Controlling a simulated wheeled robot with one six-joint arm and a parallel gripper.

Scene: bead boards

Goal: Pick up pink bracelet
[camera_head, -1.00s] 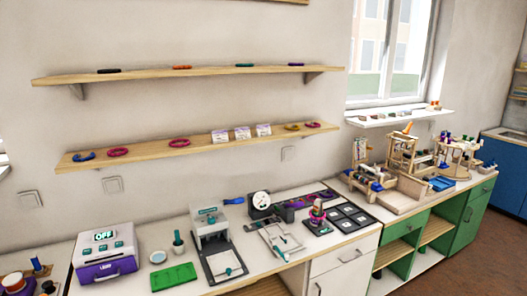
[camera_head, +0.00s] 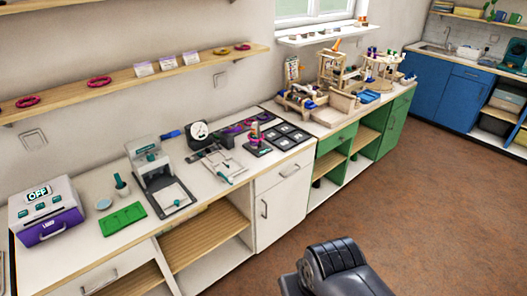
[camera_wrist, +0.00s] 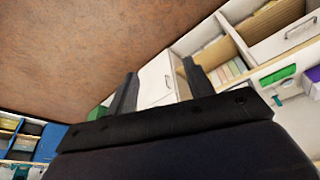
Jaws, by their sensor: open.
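Two pink bracelets lie on the lower wooden wall shelf (camera_head: 130,78) in the head view. One pink bracelet (camera_head: 28,101) is near the left edge, and the other pink bracelet (camera_head: 99,81) is to its right. I cannot tell which one is meant. My gripper (camera_wrist: 160,68) shows in the wrist view with its two dark fingers spread apart and nothing between them. It is over the floor in front of the cabinets, far from the shelf. No bracelet shows in the wrist view.
Below the shelf, a white counter (camera_head: 85,254) holds a purple-and-white machine (camera_head: 45,214), a green board (camera_head: 123,218), a press (camera_head: 152,165) and a dial gauge (camera_head: 197,133). The brown floor (camera_head: 400,200) is clear.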

